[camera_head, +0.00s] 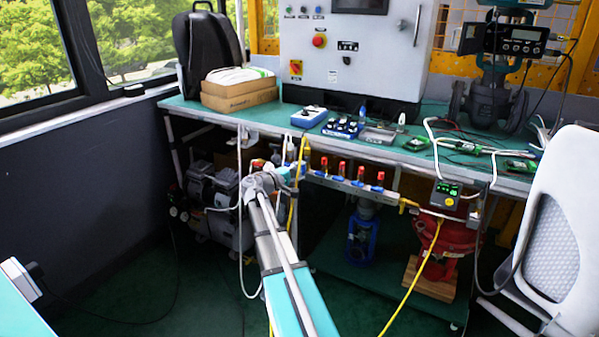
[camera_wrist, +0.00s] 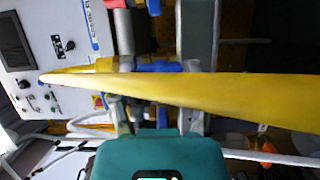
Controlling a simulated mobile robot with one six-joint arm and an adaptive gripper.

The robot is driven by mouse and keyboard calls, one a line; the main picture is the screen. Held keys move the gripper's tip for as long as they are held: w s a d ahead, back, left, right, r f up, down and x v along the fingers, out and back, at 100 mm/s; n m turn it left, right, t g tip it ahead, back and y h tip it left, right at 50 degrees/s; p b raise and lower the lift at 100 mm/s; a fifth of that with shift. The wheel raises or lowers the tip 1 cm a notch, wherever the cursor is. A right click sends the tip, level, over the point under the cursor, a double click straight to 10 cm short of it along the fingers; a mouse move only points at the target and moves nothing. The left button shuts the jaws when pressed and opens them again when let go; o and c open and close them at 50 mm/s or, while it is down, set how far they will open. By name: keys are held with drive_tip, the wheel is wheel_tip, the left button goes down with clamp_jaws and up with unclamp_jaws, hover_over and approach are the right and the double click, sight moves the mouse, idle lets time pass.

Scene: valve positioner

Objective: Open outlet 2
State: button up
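The outlet manifold (camera_head: 345,183) is a metal bar under the front edge of the bench, with several red-topped valves (camera_head: 360,173) and blue handles. I see no readable outlet numbers, so I cannot tell which is outlet 2. My gripper (camera_head: 284,171) is at the left end of the manifold in the head view. In the wrist view my gripper (camera_wrist: 158,112) has its fingers apart, with blue parts between and beyond them. A yellow hose (camera_wrist: 200,87) crosses in front and hides much of the valves. Contact with a handle cannot be told.
The bench (camera_head: 480,177) carries a blue box (camera_head: 308,117), green boards and cables. A yellow hose (camera_head: 297,185) hangs beside my gripper, and another yellow hose (camera_head: 415,280) runs to the floor. A compressor (camera_head: 215,200) stands at left below. A white chair (camera_head: 555,240) is at right.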

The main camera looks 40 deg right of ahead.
drive_tip(key=shift+o, duration=1.2)
drive_tip(key=shift+a, duration=0.1)
drive_tip(key=a, duration=1.2)
